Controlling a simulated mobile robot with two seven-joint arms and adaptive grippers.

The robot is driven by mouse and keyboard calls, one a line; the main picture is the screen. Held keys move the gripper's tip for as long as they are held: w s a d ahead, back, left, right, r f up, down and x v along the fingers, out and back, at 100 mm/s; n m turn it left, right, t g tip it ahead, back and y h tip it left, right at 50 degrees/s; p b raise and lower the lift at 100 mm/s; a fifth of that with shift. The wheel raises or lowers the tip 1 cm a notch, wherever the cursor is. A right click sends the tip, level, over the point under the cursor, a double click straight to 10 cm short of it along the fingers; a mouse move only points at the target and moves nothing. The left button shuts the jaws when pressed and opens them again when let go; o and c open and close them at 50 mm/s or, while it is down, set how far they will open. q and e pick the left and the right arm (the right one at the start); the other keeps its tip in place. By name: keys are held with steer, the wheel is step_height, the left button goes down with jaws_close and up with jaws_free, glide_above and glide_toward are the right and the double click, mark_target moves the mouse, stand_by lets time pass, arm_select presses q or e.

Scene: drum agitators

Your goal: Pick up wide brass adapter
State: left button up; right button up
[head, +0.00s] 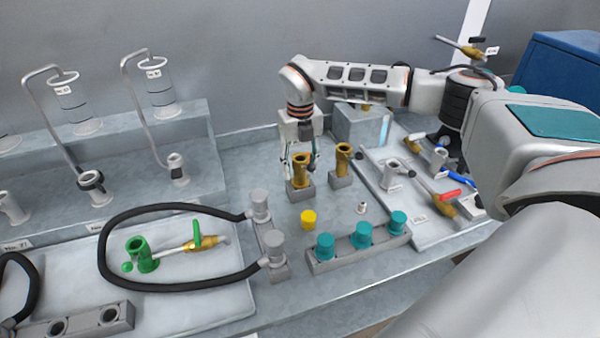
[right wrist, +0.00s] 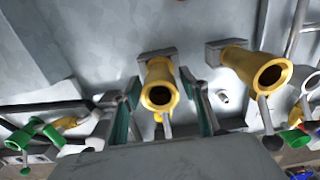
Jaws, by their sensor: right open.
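Two brass adapters stand upright on small grey blocks in the middle of the bench. The left one (head: 301,168) has my right gripper (head: 301,163) over it, fingers down on both sides. In the right wrist view this adapter (right wrist: 160,82) lies between the two open fingers (right wrist: 164,88), with gaps showing on both sides. The other brass adapter (head: 343,157) stands just to the right, outside the fingers; it also shows in the right wrist view (right wrist: 258,68). I cannot tell for sure which is wider. My left gripper is out of view.
A yellow cap (head: 308,219) and a small silver fitting (head: 362,208) lie in front. A rack with teal-topped parts (head: 362,236) stands nearer. A black hose (head: 110,255) loops at left. Valves and tools lie on a white tray (head: 395,205) at right.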

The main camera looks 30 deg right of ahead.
steer(key=shift+f, duration=1.1)
jaws_close()
steer(key=shift+w, duration=0.1)
steer(key=shift+r, duration=0.2)
step_height(320, 180, up, 20)
steer(key=b, duration=0.1)
steer(key=shift+f, duration=0.15)
